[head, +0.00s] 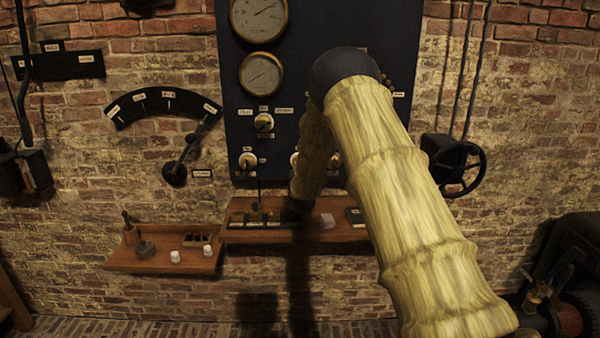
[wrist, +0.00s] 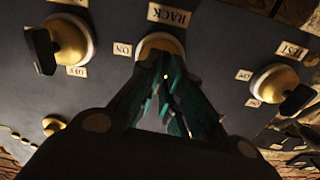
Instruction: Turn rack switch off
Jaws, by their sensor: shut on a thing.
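The rack switch (wrist: 160,43) is a round brass-coloured knob on the dark panel, beside the RACK label (wrist: 169,15). An ON label (wrist: 122,49) sits at its left in the wrist view; I see no OFF label for it, and my fingers cover that lower side. My gripper (wrist: 165,75) is shut on the rack switch, its greenish fingers drawn together at the knob's lower side. The fingers hide the switch's handle, so I cannot tell how it is turned. In the head view my arm hides much of the contact area.
Similar switches flank it in the wrist view: one at left (wrist: 70,40), one labelled TEST at right (wrist: 275,82). In the head view a wooden shelf (head: 240,236) with small items lies below the panel (head: 310,25), and a handwheel (head: 461,168) stands at right.

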